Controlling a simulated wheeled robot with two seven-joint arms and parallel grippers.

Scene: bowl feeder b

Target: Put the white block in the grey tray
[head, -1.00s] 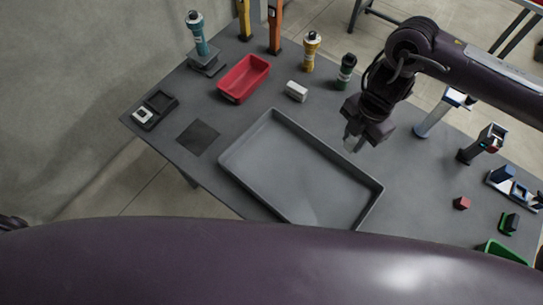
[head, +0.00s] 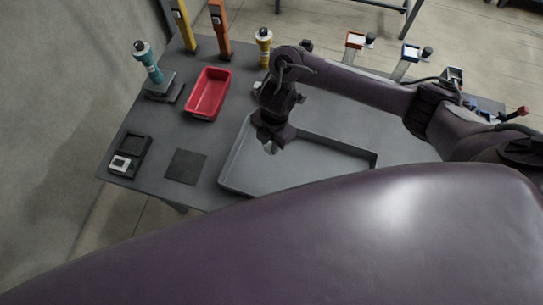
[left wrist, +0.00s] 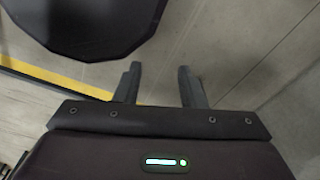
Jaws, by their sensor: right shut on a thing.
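The grey tray (head: 238,155) lies on the dark table, partly hidden by my right arm and by my own purple body part. My right gripper (head: 270,149) points down over its left part and is shut on a small pale piece at its fingertips, which I take to be the white block; its shape is hard to make out. I cannot tell its height above the tray floor. My left gripper (left wrist: 158,68) is open and empty above the floor in the left wrist view.
Another small white item (head: 257,86) lies beside the red bin (head: 208,93), partly behind my arm. A black holder (head: 130,153) and dark square (head: 186,166) lie left.

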